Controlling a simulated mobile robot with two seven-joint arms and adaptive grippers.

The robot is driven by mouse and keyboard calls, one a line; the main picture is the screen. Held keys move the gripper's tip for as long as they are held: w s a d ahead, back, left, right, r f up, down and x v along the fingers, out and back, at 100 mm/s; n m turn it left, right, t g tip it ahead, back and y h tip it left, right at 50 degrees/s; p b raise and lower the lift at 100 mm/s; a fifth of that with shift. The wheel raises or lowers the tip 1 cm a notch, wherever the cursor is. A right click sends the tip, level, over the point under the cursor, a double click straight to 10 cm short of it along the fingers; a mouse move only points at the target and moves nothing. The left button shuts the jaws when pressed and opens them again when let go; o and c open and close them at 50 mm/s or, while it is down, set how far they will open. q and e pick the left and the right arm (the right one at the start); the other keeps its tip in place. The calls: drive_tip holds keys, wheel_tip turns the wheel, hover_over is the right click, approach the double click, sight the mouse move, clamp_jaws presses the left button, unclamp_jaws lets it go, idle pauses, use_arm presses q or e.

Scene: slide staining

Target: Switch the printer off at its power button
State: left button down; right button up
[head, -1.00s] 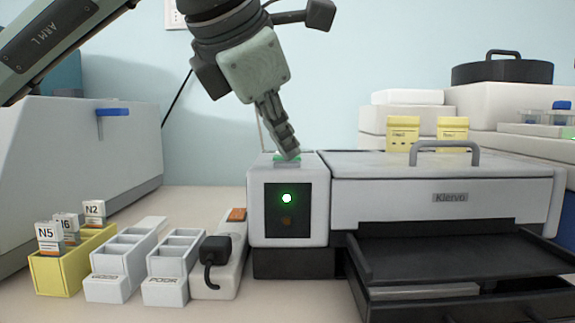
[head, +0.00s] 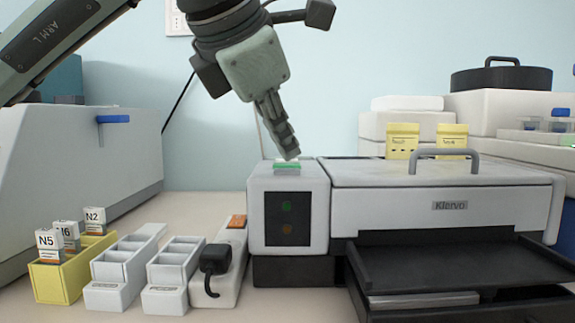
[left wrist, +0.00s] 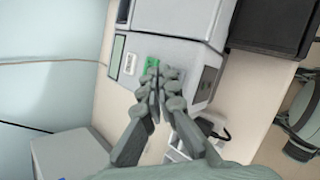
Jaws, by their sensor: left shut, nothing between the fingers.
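The printer (head: 440,205) is a white and black machine with a grey handle on top and an open dark tray in front. At its left is a white block with a dark front panel (head: 287,220); the two lamps on it look unlit, one green and one orange. A green power button (head: 287,166) sits on top of this block and also shows in the left wrist view (left wrist: 152,64). My left gripper (head: 291,156) is shut and empty, fingers pointing down just above the button. Whether it touches the button is unclear. My right gripper is not in view.
Left of the printer stand a power strip (head: 230,270) with a black plug, two white slotted racks (head: 125,262), and a yellow rack (head: 58,280) with labelled boxes. A large grey machine (head: 60,180) stands far left. Yellow boxes (head: 403,140) stand behind the printer.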

sight(284, 171)
use_arm(q)
drive_tip(key=shift+r+p, duration=1.95)
drive_tip(key=shift+r, duration=1.05)
